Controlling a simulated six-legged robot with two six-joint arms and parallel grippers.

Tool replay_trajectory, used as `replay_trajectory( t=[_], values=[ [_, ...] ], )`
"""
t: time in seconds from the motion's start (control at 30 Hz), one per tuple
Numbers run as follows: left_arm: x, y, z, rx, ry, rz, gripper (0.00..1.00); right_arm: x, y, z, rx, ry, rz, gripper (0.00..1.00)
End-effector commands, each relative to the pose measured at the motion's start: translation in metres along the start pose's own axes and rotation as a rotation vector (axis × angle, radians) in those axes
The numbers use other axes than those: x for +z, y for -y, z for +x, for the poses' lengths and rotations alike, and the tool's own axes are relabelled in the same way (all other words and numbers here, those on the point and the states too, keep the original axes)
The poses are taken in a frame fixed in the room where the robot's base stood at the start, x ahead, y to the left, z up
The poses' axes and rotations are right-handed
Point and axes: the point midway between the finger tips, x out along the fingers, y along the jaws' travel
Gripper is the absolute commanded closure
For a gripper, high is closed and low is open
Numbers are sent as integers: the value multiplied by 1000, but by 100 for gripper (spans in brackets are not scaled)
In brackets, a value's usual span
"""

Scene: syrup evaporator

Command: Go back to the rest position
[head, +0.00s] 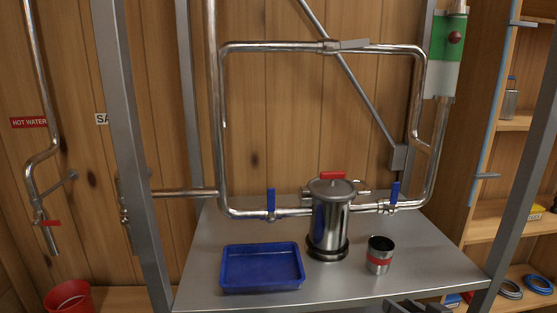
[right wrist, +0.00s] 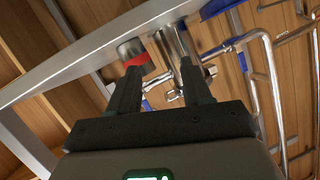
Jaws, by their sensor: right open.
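My right gripper (head: 418,307) barely shows at the bottom edge of the head view, in front of the steel table's (head: 330,292) front edge. In the right wrist view its two dark fingers (right wrist: 160,75) are apart, with nothing held between them. Beyond the fingertips there, the red-banded metal cup (right wrist: 132,52) and the steel filter canister (right wrist: 170,42) show, apart from the gripper. My left gripper is in neither view.
On the table stand a blue tray (head: 262,287), the lidded canister (head: 329,226) and the cup (head: 380,255). Pipes with blue-handled valves (head: 271,203) run behind. Grey frame posts (head: 136,150) flank the table. Shelves (head: 515,214) stand right; a red bucket (head: 68,297) stands lower left.

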Motion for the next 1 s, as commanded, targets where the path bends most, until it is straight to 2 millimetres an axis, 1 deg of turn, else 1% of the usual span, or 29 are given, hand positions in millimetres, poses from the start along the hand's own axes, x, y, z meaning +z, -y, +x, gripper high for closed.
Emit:
replay_trajectory(
  t=[0.03,0.07,0.13,0.17,0.2,0.23,0.27,0.3,0.33,0.37,0.4,0.47,0.5,0.57,0.6,0.67,0.8,1.0],
  values=[
    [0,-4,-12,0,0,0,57,21,10,10,-15,66,49,51],
    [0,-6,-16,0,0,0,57,38,15,17,-19,109,82,51],
    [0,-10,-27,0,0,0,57,84,30,28,-25,224,160,51],
    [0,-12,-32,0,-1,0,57,107,38,31,-24,281,196,51],
    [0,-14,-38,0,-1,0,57,139,48,32,-18,363,241,51],
    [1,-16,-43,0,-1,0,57,164,57,30,-11,427,271,51],
    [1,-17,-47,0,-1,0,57,188,65,26,-2,490,300,51],
    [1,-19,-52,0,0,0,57,220,75,18,13,576,333,51],
    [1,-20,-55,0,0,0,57,242,83,10,27,640,354,51],
    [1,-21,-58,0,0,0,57,264,90,0,41,703,372,51],
    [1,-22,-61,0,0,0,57,290,99,-14,62,783,393,51],
    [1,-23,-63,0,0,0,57,324,108,-37,96,894,414,51],
    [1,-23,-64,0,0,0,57,342,113,-52,119,959,424,51],
    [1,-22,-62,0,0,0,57,364,115,-73,157,1040,434,51],
    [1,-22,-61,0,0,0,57,370,114,-82,181,1073,434,51],
    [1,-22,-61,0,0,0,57,372,111,-91,202,1100,423,51],
    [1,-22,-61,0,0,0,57,374,110,-93,179,1117,373,51],
    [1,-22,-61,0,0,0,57,373,110,-92,176,1115,369,51]
  ],
)
